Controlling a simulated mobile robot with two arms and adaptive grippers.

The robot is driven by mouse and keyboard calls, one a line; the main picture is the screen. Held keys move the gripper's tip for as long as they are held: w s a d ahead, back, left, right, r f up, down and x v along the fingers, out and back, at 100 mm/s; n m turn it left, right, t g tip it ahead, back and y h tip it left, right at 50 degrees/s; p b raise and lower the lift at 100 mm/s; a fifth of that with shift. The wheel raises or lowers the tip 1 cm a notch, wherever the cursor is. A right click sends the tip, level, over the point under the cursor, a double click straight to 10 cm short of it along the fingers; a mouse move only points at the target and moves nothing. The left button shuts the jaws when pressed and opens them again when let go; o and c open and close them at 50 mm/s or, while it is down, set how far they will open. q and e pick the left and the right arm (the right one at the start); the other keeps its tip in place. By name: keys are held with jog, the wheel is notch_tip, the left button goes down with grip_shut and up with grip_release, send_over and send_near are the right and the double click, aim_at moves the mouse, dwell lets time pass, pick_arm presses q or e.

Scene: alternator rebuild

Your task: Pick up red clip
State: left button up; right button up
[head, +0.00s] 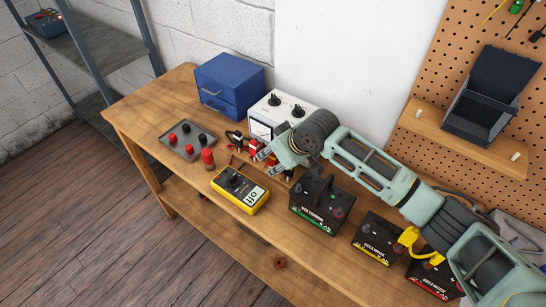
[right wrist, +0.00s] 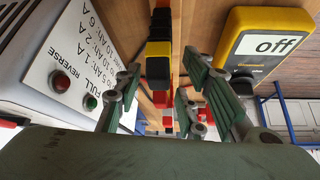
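The red clip (head: 254,144) is a small red piece on the wooden bench, in front of the white tester box, right beside my right gripper (head: 266,157). A black clip (head: 235,139) lies just left of it. In the right wrist view, red and black clip parts (right wrist: 160,97) show in the gap between my right gripper's green-padded fingers (right wrist: 158,90). The fingers stand apart and I see no grip on anything. Which of the parts belong to the red clip is hard to tell. My left gripper is not in view.
The white tester box (head: 272,117) stands close behind the clips. The yellow multimeter (head: 240,190) lies in front; its display reads "off" in the wrist view (right wrist: 270,42). A black battery (head: 321,204), a grey tray (head: 187,139) and a blue drawer box (head: 228,83) stand nearby.

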grip_shut()
dwell(0.3)
notch_tip(320, 180, up, 9)
jog(key=shift+f+b, duration=0.1)
jog(key=shift+b, duration=1)
notch_tip(320, 180, up, 5)
jog(key=p, duration=0.4)
jog(key=shift+p, duration=0.4)
